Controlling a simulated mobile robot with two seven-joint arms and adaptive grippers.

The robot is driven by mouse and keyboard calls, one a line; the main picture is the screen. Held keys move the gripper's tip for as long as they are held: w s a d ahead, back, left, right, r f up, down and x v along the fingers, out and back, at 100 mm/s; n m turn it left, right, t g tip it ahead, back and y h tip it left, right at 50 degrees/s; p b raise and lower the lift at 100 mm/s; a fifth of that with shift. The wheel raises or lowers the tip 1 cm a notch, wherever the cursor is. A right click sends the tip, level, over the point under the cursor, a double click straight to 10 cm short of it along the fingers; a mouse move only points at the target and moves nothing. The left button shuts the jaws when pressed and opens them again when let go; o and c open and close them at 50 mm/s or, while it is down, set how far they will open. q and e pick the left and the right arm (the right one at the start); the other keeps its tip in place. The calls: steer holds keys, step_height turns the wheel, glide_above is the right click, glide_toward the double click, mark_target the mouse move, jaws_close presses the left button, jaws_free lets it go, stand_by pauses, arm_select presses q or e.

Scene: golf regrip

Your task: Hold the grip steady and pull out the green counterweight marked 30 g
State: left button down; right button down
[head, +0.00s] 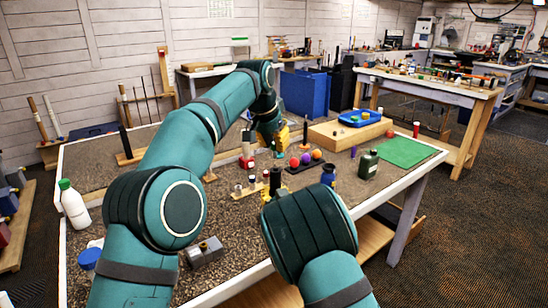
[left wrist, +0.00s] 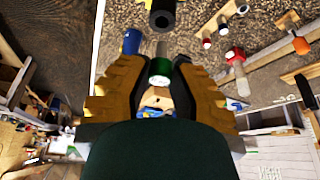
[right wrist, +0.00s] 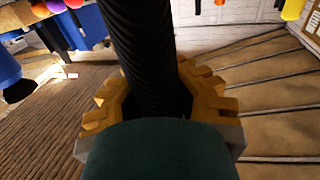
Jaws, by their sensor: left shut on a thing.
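The black grip (right wrist: 145,45) stands in my right gripper (right wrist: 163,98), whose yellow fingers close around it in the right wrist view. Its open black end (left wrist: 163,14) shows a dark hole at the top of the left wrist view. The counterweight (left wrist: 160,69), a grey metal stem with a green end, sits between the fingers of my left gripper (left wrist: 158,75), which is shut on it. The stem appears clear of the hole. The 30 g mark is not legible.
A wooden rack with small weights (head: 236,194) and a red-topped piece (head: 247,161) stand left of the grip. A grey vise (head: 204,253) is at the front left.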

mark_target(274, 144)
arm_select(q)
steer(key=shift+w+r, duration=0.1)
steer(key=shift+r, duration=1.65)
arm_select(e)
steer(key=c, duration=1)
jaws_free()
steer(key=shift+s, duration=0.1)
